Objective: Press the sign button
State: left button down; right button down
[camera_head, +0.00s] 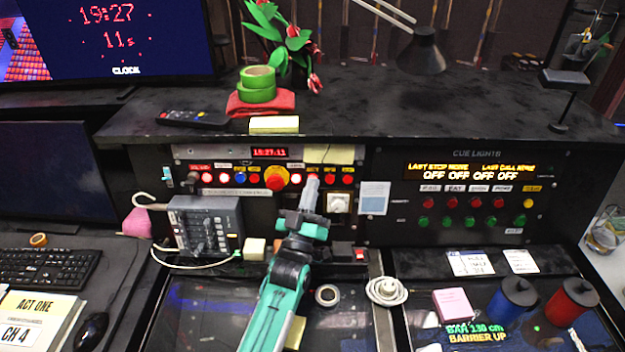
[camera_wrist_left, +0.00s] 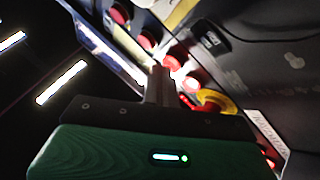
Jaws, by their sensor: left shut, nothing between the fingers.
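A row of small labelled buttons (camera_head: 240,178) runs along the black console's upper left panel, mostly red, with a blue one and a few lit pale ones. The labels are too small to read, so I cannot tell which is the sign button. My left gripper (camera_head: 309,190) is shut and empty, its tip up at the row just right of the large orange-red knob (camera_head: 276,178), covering part of the row. In the left wrist view the shut fingers (camera_wrist_left: 160,80) point at red buttons (camera_wrist_left: 148,38), close to a lit one (camera_wrist_left: 172,62). I cannot tell whether they touch. My right gripper is not in view.
Right of the row is the cue lights panel (camera_head: 470,200) with red and green buttons. A grey control box (camera_head: 205,226) with a cable stands left of my arm. Yellow sticky notes (camera_head: 330,154) hang above the row. A tape roll (camera_head: 327,295) and coiled white cable (camera_head: 386,291) lie below.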

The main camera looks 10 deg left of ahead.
pick_arm(q)
jog(key=shift+s, duration=0.2)
jog(key=s+d+r+p, duration=0.1)
jog(key=s+p, duration=0.1)
jog(key=s, duration=0.4)
dwell(0.4)
jog(key=shift+d+f, duration=0.1)
